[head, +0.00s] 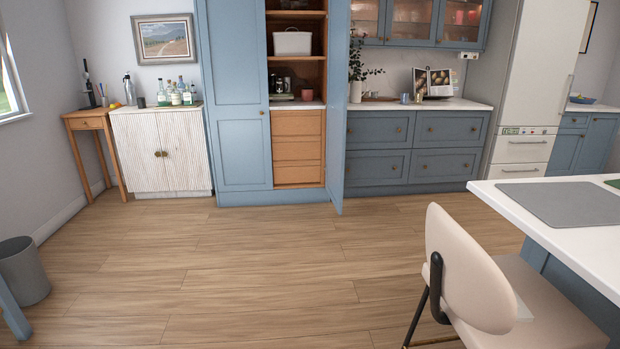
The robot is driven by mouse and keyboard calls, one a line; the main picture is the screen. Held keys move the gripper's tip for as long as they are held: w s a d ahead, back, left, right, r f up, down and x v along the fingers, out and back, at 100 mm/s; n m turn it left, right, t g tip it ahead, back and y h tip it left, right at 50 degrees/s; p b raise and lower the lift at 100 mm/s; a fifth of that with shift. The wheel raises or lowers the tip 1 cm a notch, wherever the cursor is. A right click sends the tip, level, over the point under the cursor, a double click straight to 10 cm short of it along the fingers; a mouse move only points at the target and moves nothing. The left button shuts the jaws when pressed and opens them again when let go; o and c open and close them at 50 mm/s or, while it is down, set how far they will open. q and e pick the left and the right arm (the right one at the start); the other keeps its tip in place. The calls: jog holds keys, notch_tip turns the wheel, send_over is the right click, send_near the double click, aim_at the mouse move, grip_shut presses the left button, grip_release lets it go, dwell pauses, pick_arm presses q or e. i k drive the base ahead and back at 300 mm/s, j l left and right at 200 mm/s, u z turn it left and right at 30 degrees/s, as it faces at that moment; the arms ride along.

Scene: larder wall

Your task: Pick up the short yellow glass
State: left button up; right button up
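I cannot make out a short yellow glass for certain. A small yellow-orange item (115,106) lies at the left end of the white ribbed cabinet's top, too small to identify. A short dark cup (141,102) stands to its right, beside several bottles (177,96). A small blue-grey cup (405,98) stands on the counter right of the open larder. Reddish items (460,17) show dimly behind the glass doors of the wall cupboard. Neither of my grippers is in view.
The blue larder (237,100) stands with its right door (338,110) swung out. A beige chair (470,270) and white-topped table (590,240) take up the right foreground. A grey bin (24,272) stands at the left. The wooden floor (220,270) between is clear.

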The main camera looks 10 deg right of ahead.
aim_at(417, 96)
jog(key=i, duration=2.6)
jog(key=i+l+z, duration=0.2)
jog(key=i+z, duration=0.25)
jog(key=i, duration=0.2)
jog(key=i+z, duration=0.5)
jog(key=i, duration=0.15)
jog(key=i+j+z, duration=0.45)
jog(key=i, duration=0.2)
jog(key=i+l+z, duration=0.2)
jog(key=i+z, duration=0.15)
jog(key=i, duration=0.55)
jog(key=i+j+z, duration=0.1)
jog(key=i+z, duration=0.2)
jog(key=i, duration=0.6)
jog(key=i+u, duration=0.4)
jog(key=i+l+u, duration=0.25)
jog(key=i+u, duration=0.15)
jog(key=i+l+u, duration=0.35)
jog(key=i, duration=0.15)
